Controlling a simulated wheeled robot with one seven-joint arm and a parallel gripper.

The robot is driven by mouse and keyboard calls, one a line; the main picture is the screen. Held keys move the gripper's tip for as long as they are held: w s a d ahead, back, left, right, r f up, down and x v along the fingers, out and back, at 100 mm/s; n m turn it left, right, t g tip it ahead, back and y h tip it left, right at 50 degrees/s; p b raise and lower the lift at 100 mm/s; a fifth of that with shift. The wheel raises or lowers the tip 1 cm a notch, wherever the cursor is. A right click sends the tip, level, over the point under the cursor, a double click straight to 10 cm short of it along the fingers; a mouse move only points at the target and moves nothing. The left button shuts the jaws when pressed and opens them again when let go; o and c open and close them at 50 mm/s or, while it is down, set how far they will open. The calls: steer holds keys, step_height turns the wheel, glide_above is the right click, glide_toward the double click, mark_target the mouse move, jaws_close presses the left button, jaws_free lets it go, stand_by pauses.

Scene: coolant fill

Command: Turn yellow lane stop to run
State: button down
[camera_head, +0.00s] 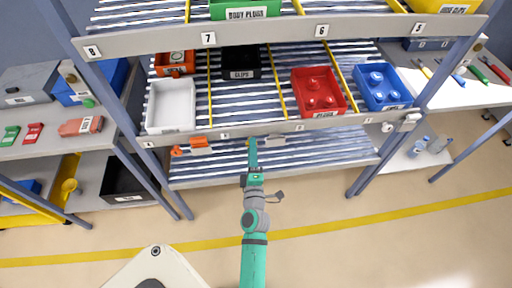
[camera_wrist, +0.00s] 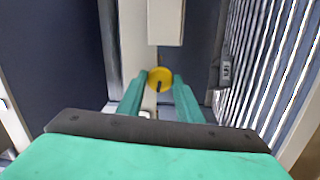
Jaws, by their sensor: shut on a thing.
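The yellow lane stop (camera_wrist: 160,76) is a small round yellow knob with a dark mark on its lower part. It shows between the two green fingers in the wrist view. My gripper (camera_wrist: 161,84) is shut on it, one finger on each side. In the head view my gripper (camera_head: 251,146) reaches up to the front rail of the lower shelf, near its middle. There my fingers mostly hide the knob. The run and stop markings are too small to read.
A red bin (camera_head: 318,105), a blue bin (camera_head: 383,100), a white bin (camera_head: 170,119) and a black clips bin (camera_head: 240,74) sit on the sloped lanes. An orange stop (camera_head: 198,141) is on the rail, left of my gripper. Floor in front is clear.

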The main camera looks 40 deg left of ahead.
steer(key=shift+a+n, duration=0.1)
steer(key=shift+n, duration=0.7)
steer(key=shift+s, duration=0.1)
steer(key=c, duration=1.3)
jaws_free()
